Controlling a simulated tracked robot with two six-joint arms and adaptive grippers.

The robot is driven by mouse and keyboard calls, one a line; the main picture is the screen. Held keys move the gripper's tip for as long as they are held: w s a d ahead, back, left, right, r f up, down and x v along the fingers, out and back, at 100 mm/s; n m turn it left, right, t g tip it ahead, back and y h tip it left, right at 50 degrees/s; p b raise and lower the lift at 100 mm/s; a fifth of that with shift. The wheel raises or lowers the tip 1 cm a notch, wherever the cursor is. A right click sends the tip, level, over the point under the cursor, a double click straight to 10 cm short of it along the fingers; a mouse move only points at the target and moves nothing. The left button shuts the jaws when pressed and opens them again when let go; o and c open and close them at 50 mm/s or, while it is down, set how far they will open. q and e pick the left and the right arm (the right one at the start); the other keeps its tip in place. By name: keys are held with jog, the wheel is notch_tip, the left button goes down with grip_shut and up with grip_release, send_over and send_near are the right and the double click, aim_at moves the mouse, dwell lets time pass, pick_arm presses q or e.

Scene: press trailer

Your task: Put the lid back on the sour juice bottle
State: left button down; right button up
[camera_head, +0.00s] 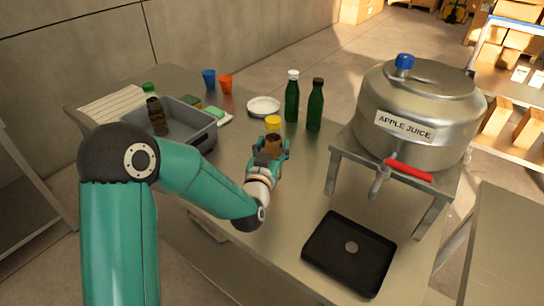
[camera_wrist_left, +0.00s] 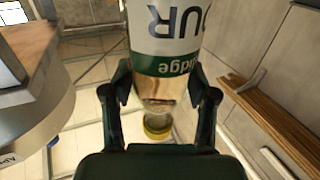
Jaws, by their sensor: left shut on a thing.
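My left gripper (camera_head: 268,156) is above the metal table. It is shut on the sour juice bottle (camera_head: 273,143), which looks brownish from the head. A yellow lid-like round piece (camera_head: 273,122) shows just above it. In the left wrist view, my left gripper (camera_wrist_left: 163,94) has a finger on each side of the bottle (camera_wrist_left: 165,60), near its narrow clear part. Its white and green label is partly cut off by the picture's top edge. The yellow piece (camera_wrist_left: 157,130) shows below the narrow part. I cannot tell whether it sits on the bottle. My right gripper is not in view.
Green bottles (camera_head: 292,100) (camera_head: 315,107) and a white plate (camera_head: 263,106) stand behind the gripper. A grey crate (camera_head: 190,122) is left. A steel apple juice pot (camera_head: 418,115) on a stand (camera_head: 350,157) is right. A black tray (camera_head: 349,254) lies in front.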

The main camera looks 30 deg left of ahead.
aim_at(273, 157)
pick_arm(q)
jog(key=shift+f, duration=1.8)
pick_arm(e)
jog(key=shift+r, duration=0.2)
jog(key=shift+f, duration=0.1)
pick_arm(q)
jog(key=shift+c, duration=1.6)
grip_release()
jog(key=shift+f, duration=0.15)
